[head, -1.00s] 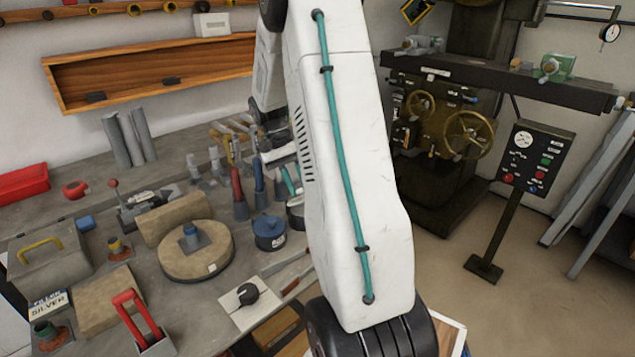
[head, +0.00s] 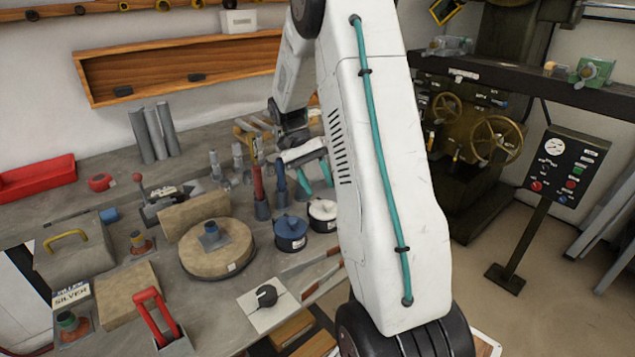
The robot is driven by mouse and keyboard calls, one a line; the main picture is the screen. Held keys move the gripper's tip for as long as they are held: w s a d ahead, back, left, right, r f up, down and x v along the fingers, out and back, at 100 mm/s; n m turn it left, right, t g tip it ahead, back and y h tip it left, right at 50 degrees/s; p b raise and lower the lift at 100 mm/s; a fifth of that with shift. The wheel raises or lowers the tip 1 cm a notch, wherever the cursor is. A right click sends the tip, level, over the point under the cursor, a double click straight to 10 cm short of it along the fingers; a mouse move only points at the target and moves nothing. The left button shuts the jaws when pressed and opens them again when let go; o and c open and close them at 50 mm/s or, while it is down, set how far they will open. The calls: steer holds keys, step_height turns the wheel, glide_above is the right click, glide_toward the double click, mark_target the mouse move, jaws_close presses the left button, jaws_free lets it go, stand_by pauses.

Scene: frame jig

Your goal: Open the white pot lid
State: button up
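The white pot (head: 323,213) stands on the workbench with its lid on. My gripper (head: 316,182) hangs above and just behind the white pot in the picture. Its two teal fingers point down and show a gap between them, with nothing seen in it. It looks apart from the lid, though the exact height is hard to tell. A similar blue pot (head: 290,233) stands just left of the white one.
A round tan block (head: 217,252) and a white plate with a black knob (head: 262,298) lie on the bench nearby. Upright tools with red and blue handles (head: 259,182) stand close left of my gripper. A dark machine with handwheels (head: 497,140) stands at the right.

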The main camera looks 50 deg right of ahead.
steer(key=v, duration=0.7)
steer(key=shift+w+r, duration=0.25)
steer(key=shift+r, duration=0.1)
stand_by(0.4)
steer(key=s+a+r+n+t, duration=0.2)
steer(key=s+a+n+t, duration=0.1)
steer(key=s+a, duration=0.5)
steer(key=s+a+r+n+t, duration=0.2)
steer(key=s+a+n, duration=0.2)
steer(key=s+a, duration=0.4)
steer(key=s+a+r+n+t+h, duration=0.1)
steer(key=s+a+r+n+t, duration=0.2)
steer(key=s+a, duration=0.5)
steer(key=a, duration=0.2)
steer(key=shift+a+n+t, duration=0.3)
steer(key=shift+a, duration=0.1)
steer(key=shift+a+r, duration=0.2)
steer(key=shift+r, duration=0.1)
jaws_close()
steer(key=shift+a, duration=0.15)
